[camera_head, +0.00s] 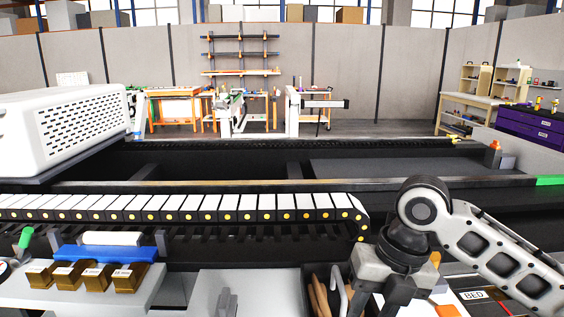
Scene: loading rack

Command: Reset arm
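My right arm (490,245) comes in from the right edge and bends down at a rounded joint. My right gripper (380,288) points down at the bottom of the view, right of centre, over the near edge of the work area. Its fingertips run toward the lower frame edge, so I cannot tell whether it is open or shut or holds anything. My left arm and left gripper are not in view.
A dark bin (309,284) with brown-handled items stands just left of my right gripper. A cable chain (190,208) crosses behind. A blue part with brass blocks (95,277) sits lower left. A white perforated housing (75,130) stands left. Workbenches are far back.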

